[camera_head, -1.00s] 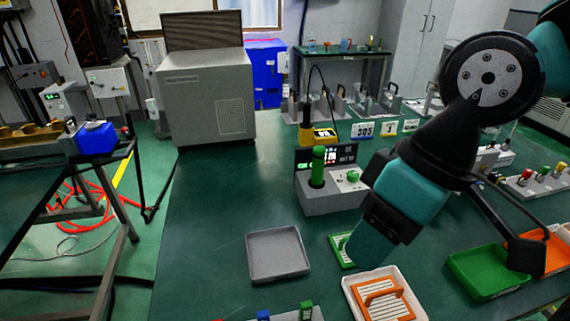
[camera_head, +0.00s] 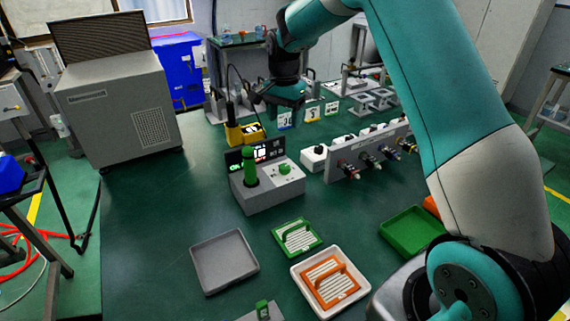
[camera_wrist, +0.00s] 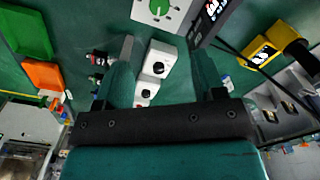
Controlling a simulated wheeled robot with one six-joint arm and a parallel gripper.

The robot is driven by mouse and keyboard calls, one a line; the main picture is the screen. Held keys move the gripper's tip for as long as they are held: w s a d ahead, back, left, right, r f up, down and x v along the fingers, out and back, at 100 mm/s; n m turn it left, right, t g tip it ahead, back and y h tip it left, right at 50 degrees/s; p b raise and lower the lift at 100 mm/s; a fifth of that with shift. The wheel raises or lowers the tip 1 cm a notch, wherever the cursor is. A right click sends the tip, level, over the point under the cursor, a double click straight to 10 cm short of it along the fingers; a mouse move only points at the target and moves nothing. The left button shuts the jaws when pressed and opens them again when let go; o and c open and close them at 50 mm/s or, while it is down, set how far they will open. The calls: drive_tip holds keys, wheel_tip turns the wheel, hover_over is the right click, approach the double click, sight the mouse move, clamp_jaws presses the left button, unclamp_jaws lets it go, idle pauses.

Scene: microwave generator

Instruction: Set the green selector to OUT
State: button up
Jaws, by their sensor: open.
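The green selector (camera_head: 285,168) is a round green knob on a white plate on top of a grey console (camera_head: 272,196). In the wrist view the green selector (camera_wrist: 156,9) sits at the top edge, partly cut off. Its markings are too small to read. My gripper (camera_head: 284,100) hangs in the air behind and above the console in the head view, apart from the selector. In the wrist view my gripper (camera_wrist: 163,62) is open, its two teal fingers spread with nothing held between them.
A tall green handle (camera_head: 250,166) stands beside the selector, before a lit display (camera_head: 268,150). A yellow meter (camera_head: 250,133) is behind. White boxes with black knobs (camera_wrist: 160,60) and a connector panel (camera_head: 370,155) are nearby. Trays (camera_head: 224,262) lie in front.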

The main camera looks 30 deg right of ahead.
sight(284, 166)
wheel_tip(284, 166, down, 16)
drive_tip(key=shift+f+p, duration=0.2)
drive_tip(key=shift+p, duration=1.05)
drive_tip(key=c, duration=0.9)
